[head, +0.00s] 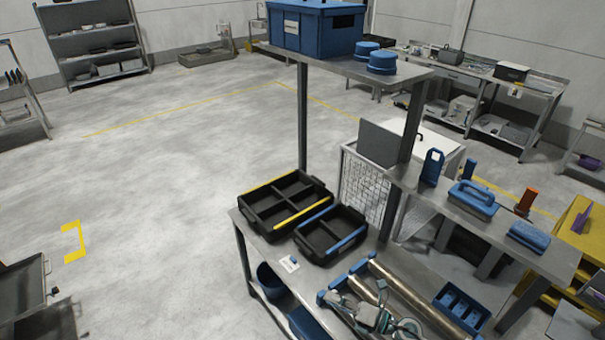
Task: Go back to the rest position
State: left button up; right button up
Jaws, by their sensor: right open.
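My right gripper (356,300) shows at the bottom, right of centre, with its grey and teal parts over the lower bench. It is open, and I see nothing held between its fingers. Its fingers overlap the metal tubes and blue frame in the picture; I cannot tell whether they touch. My left gripper is not in view.
The metal bench (262,244) holds a large black tray (262,222), a smaller black tray (312,250) and a blue divided holder (461,308). A raised shelf (400,70) carries a blue box (315,28). Open floor (170,190) lies left.

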jog(key=w+d+m+t+h, duration=0.1)
jog(key=d+m+t+h, duration=0.9)
jog(key=m, duration=0.9)
jog(key=s+d+f+m+g+h, duration=0.55)
jog(key=s+f+m+h, duration=0.3)
jog(key=f+m, duration=0.25)
jog(key=s+a+f+m+g+y, duration=0.15)
jog(key=s+f+g, duration=0.3)
jog(key=s, duration=0.45)
jog(key=s+a+f+m+g+y, duration=0.1)
jog(key=s+f+m+g, duration=0.15)
jog(key=s+g, duration=0.45)
jog(key=s+f, duration=0.2)
jog(key=f, duration=1.2)
jog(key=s+f, duration=0.2)
jog(key=f, duration=1.2)
jog(key=s+d+f+n, duration=0.1)
jog(key=s+d+f, duration=0.2)
jog(key=s+f, duration=1.2)
jog(key=s, duration=0.2)
jog(key=shift+s+f+h+b, duration=0.3)
